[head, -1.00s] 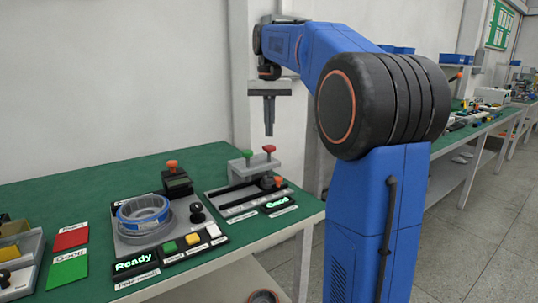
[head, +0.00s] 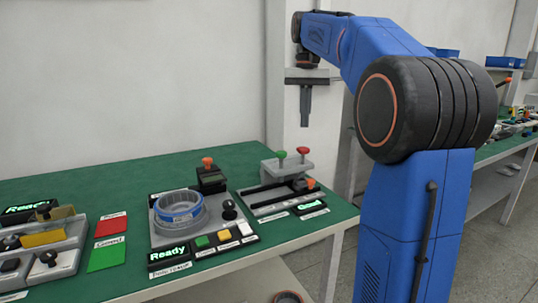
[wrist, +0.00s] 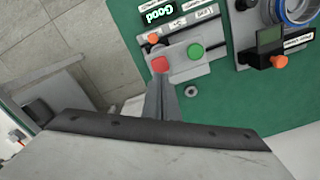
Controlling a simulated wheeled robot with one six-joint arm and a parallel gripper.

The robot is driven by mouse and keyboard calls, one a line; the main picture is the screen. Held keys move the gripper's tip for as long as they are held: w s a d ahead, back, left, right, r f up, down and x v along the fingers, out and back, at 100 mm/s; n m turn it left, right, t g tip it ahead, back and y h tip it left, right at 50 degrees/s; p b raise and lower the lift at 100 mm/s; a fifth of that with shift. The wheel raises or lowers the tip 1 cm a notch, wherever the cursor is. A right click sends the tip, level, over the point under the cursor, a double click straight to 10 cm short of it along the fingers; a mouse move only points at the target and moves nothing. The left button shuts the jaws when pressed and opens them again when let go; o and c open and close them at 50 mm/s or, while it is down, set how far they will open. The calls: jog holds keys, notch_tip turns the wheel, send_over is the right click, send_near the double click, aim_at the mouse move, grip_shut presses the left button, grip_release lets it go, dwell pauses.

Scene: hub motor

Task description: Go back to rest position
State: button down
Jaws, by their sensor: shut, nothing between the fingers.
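My gripper (head: 305,122) hangs in the air, pointing down, above the back right part of the green bench. Its fingers are together with nothing between them. The wrist view shows the closed fingers (wrist: 161,98) from above, in front of the red button and the grey block. My blue arm reaches from the column on the right up and over to the left. The gripper touches nothing in the head view.
The green bench (head: 110,185) holds a station with a ring-shaped part (head: 181,208) and a "Ready" display (head: 170,252). A grey block (head: 287,168) with green and red knobs stands at the right, by a "Good" display (head: 309,206). Red (head: 111,223) and green (head: 107,254) cards lie left.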

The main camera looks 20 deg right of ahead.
jog(key=s+a+f+n+t, duration=0.1)
jog(key=s+a+f, duration=0.4)
jog(key=s+f, duration=0.5)
jog(key=s+a+f+n+t, duration=0.2)
jog(key=s+a+f, duration=0.3)
jog(key=s+f, duration=0.4)
jog(key=s+a+f+n+t, duration=0.1)
jog(key=s+a+f, duration=0.4)
jog(key=s+f, duration=0.5)
jog(key=shift+s+a+f+n+t, duration=0.35)
jog(key=shift+s+n, duration=0.25)
jog(key=shift+n, duration=0.2)
